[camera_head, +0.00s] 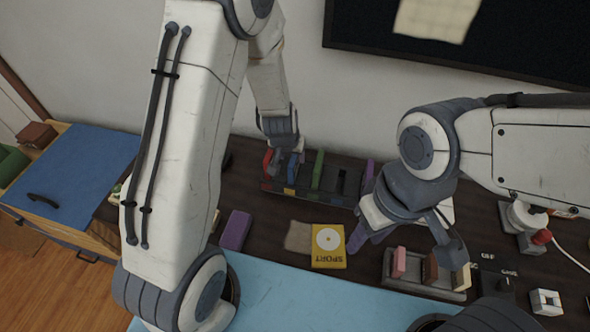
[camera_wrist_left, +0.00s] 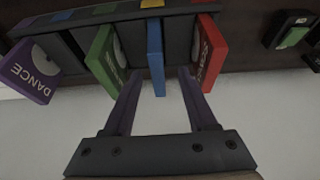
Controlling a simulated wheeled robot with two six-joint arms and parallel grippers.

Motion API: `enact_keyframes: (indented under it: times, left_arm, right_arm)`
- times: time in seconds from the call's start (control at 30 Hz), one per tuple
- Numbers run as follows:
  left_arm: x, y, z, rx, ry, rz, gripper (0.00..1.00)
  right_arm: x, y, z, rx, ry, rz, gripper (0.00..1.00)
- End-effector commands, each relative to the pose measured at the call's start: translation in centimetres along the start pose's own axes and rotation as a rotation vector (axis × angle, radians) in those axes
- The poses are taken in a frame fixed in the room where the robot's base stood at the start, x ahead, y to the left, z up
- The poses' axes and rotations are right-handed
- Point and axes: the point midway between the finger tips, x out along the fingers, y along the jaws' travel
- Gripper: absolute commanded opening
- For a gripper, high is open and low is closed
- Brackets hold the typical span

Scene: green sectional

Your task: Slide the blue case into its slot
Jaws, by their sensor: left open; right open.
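The blue case (camera_head: 292,166) stands upright in the dark rack (camera_head: 318,197), between the red case (camera_head: 268,160) and the green case (camera_head: 317,170). In the left wrist view the blue case (camera_wrist_left: 155,57) lines up with a yellow label (camera_wrist_left: 152,3). A blue label (camera_wrist_left: 62,15) marks an empty stretch between the green case (camera_wrist_left: 104,60) and the purple DANCE case (camera_wrist_left: 36,75). My left gripper (camera_wrist_left: 159,76) is open, its fingers on either side of the blue case's near end, apart from it. My right gripper (camera_head: 405,246) is open and empty, right of the rack.
A yellow SPORT case (camera_head: 328,257) and a purple case (camera_head: 235,230) lie on the table before the rack. A smaller grey rack (camera_head: 420,287) with several blocks stands at right. A blue-topped cabinet (camera_head: 80,165) is at far left. The light-blue surface (camera_head: 300,300) in front is largely clear.

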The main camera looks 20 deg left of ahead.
Motion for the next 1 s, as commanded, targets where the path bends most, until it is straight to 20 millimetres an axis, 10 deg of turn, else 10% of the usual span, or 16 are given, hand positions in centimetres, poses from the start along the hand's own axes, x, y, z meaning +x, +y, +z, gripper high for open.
enact_keyframes:
  times: [0.77, 0.9, 1.0]
  left_arm:
    - [5.8, 0.3, 0.1, 0.000, 0.000, 0.001, 0.57]
    - [5.8, 0.3, 0.2, 0.000, 0.000, 0.001, 0.08]
    - [5.8, 0.3, 0.2, 0.000, 0.000, 0.001, 0.00]
  right_arm:
    - [0.4, 0.0, 0.0, 0.000, 0.001, 0.000, 0.42]
    - [0.4, 0.0, 0.0, 0.000, 0.001, 0.000, 0.42]
    - [0.4, 0.0, 0.0, 0.000, 0.000, 0.000, 0.42]
